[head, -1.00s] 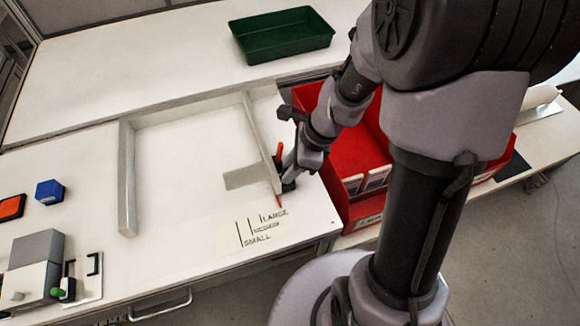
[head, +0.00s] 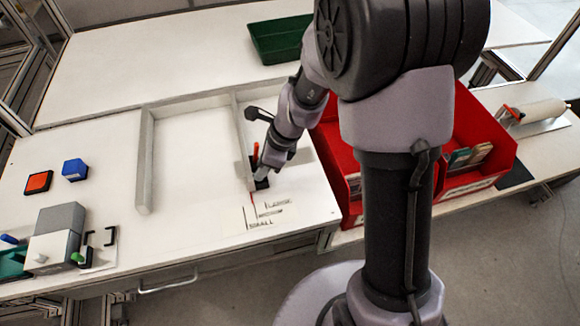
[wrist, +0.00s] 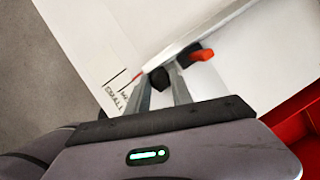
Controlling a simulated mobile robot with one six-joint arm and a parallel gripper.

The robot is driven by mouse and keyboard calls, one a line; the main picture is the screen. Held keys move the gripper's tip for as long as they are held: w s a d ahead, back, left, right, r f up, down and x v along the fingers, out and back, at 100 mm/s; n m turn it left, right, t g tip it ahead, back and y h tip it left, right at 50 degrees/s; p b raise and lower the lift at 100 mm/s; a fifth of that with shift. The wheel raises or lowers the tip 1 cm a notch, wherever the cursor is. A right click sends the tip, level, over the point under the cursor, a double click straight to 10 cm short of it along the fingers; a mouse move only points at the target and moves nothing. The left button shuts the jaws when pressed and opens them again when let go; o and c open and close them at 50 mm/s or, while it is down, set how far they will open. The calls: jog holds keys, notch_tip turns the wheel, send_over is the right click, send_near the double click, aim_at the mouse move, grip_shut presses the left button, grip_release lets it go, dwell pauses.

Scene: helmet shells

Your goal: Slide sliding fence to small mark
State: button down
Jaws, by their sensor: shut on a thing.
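The sliding fence (head: 241,140) is a long pale bar standing on the white table, roughly parallel to the fixed grey fence (head: 145,165) to its left. A thin red pointer (head: 251,197) sticks out of its near end toward the label (head: 262,218) with lines for SMALL, MEDIUM and LARGE. The pointer appears close to the MEDIUM line, right of the SMALL line. My gripper (head: 260,180) is shut on the fence's black knob (wrist: 159,79) at the near end. A red lever (wrist: 203,55) sits beside the knob. The fingers partly hide the knob.
Red bins (head: 472,160) stand right of the table behind my arm. A green tray (head: 279,40) is at the back. The surface between the fences is clear.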

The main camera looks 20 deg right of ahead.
jog(key=shift+a+f, duration=0.15)
jog(key=shift+a, duration=1.25)
jog(key=shift+s, duration=0.1)
jog(key=c, duration=1.2)
grip_release()
jog(key=shift+f, duration=0.1)
jog(key=shift+o, duration=0.2)
jog(key=p+v, duration=0.8)
jog(key=v, duration=0.9)
jog(key=shift+r, duration=0.3)
